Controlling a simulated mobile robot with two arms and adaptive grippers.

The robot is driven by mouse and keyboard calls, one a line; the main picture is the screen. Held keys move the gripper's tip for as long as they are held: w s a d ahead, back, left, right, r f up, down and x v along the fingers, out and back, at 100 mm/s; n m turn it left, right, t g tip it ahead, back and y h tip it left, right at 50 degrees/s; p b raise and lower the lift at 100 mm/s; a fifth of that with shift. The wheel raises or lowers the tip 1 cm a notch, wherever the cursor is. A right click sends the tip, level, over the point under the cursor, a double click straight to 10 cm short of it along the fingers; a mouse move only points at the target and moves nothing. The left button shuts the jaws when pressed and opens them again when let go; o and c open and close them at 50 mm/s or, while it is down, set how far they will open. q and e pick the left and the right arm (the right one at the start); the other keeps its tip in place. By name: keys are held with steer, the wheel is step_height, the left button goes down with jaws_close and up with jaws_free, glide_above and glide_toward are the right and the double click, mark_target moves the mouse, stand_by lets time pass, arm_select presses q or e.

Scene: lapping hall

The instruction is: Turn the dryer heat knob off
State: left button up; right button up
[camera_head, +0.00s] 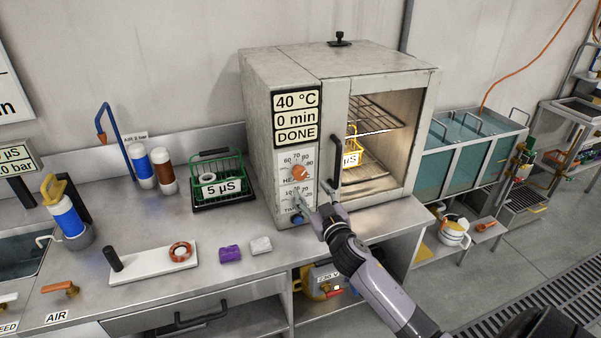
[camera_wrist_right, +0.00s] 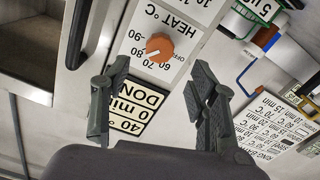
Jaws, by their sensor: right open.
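The dryer (camera_head: 340,62) is a grey metal cabinet on the bench, its display (camera_head: 296,117) reading 40 °C, 0 min, DONE. Its orange heat knob (camera_head: 301,172) is on the front panel below the display. In the right wrist view the heat knob (camera_wrist_right: 160,46) appears upside down, with an OFF mark beside it; its pointer is hard to read. My right gripper (camera_head: 316,204) is open and empty in front of the panel, just below the heat knob. In the wrist view its fingers (camera_wrist_right: 160,68) are apart, with the knob beyond them. My left gripper is not in view.
A blue timer knob (camera_head: 297,219) sits low on the panel, near my gripper. The dryer's vertical handle (camera_head: 335,161) is to the right. A green basket (camera_head: 222,178) stands left of the dryer; purple (camera_head: 230,254) and white (camera_head: 261,245) blocks lie in front.

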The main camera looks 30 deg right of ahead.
mark_target(301, 176)
steer(key=x, duration=0.9)
steer(key=shift+w+p, duration=0.3)
steer(key=shift+p, duration=0.05)
steer(key=c, duration=1.2)
steer(key=shift+o, duration=0.2)
